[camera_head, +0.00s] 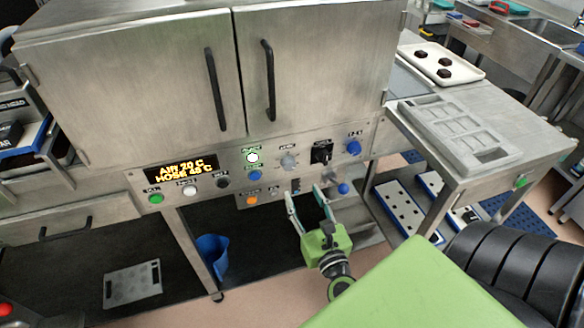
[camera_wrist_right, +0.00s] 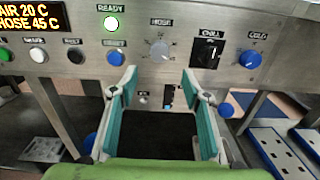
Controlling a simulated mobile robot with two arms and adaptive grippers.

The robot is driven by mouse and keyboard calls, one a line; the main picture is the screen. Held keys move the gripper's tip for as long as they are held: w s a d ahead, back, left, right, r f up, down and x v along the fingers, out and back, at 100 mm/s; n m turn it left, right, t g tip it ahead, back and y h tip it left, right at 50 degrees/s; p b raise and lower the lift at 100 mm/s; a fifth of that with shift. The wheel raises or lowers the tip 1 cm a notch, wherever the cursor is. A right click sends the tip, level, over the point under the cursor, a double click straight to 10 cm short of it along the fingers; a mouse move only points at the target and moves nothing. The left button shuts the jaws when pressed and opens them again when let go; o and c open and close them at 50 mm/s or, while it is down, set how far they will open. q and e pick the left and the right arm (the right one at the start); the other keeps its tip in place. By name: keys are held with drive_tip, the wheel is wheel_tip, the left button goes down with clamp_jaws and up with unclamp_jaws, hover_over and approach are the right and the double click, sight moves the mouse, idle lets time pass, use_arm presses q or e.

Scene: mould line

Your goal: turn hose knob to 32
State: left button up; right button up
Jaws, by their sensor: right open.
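The hose knob (camera_head: 289,161) is a grey round knob on the steel control panel (camera_head: 222,201), under a HOSE label. In the right wrist view the hose knob (camera_wrist_right: 159,50) sits just above and beyond the fingertips, near the middle. The display (camera_head: 181,171) reads AIR 20 C and HOSE 45 C in orange. My right gripper (camera_head: 306,194) is open and empty in front of the panel, below the knob and apart from it. In the right wrist view its teal-padded fingers (camera_wrist_right: 159,80) are spread wide. My left gripper is not in view.
Close to the hose knob are a black CHILL switch (camera_wrist_right: 207,53), a blue COLD knob (camera_wrist_right: 250,59) and a lit READY button (camera_wrist_right: 112,24). A lower blue knob (camera_head: 343,188) is near the right finger. A steel side table (camera_head: 490,160) stands at the right.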

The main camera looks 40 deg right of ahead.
sight(290, 168)
drive_tip(key=p+x, duration=0.2)
drive_tip(key=x, duration=0.8)
drive_tip(key=shift+f, duration=0.1)
drive_tip(key=c, duration=1.1)
